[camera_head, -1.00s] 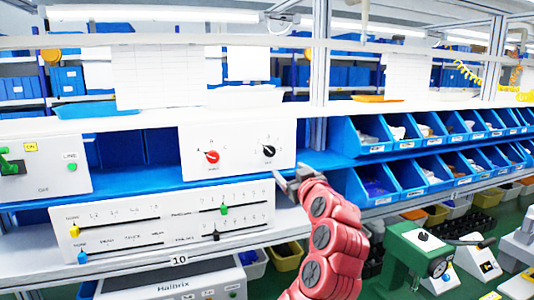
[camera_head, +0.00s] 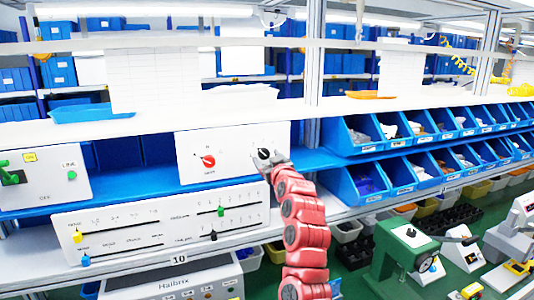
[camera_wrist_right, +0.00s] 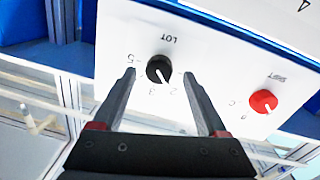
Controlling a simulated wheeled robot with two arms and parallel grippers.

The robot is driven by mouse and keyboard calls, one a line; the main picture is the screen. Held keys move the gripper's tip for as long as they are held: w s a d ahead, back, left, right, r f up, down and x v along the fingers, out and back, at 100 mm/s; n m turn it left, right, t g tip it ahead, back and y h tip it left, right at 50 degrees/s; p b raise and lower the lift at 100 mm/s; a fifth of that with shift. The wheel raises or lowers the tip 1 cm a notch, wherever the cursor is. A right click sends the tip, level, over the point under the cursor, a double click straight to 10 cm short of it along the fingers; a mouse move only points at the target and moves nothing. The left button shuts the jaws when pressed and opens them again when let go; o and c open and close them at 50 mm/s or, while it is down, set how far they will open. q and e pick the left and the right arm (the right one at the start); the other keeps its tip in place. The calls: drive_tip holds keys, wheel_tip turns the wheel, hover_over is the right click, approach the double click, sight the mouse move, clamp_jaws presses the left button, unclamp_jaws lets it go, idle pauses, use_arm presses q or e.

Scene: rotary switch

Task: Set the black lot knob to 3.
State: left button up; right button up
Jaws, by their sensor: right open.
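The black LOT knob (camera_head: 264,153) is on the right of a white panel. In the right wrist view, upside down, the black knob (camera_wrist_right: 159,69) has a white pointer directed toward the printed 2 and 3 side; the exact setting is hard to tell. My right gripper (camera_wrist_right: 160,75) is open, with one fingertip on each side of the knob and visible gaps between. In the head view my right gripper (camera_head: 268,164) partly covers the panel just below the knob. My left gripper is not in view.
A red SHIFT knob (camera_head: 208,161) is on the same panel, left of the black one. A slider panel (camera_head: 150,222) is below. Blue bins (camera_head: 360,185) stand to the right. The panel's face around the black knob is clear.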

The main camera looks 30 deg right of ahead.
drive_tip(key=shift+w+d, duration=0.25)
drive_tip(key=shift+w, duration=0.3)
drive_tip(key=shift+f, duration=0.1)
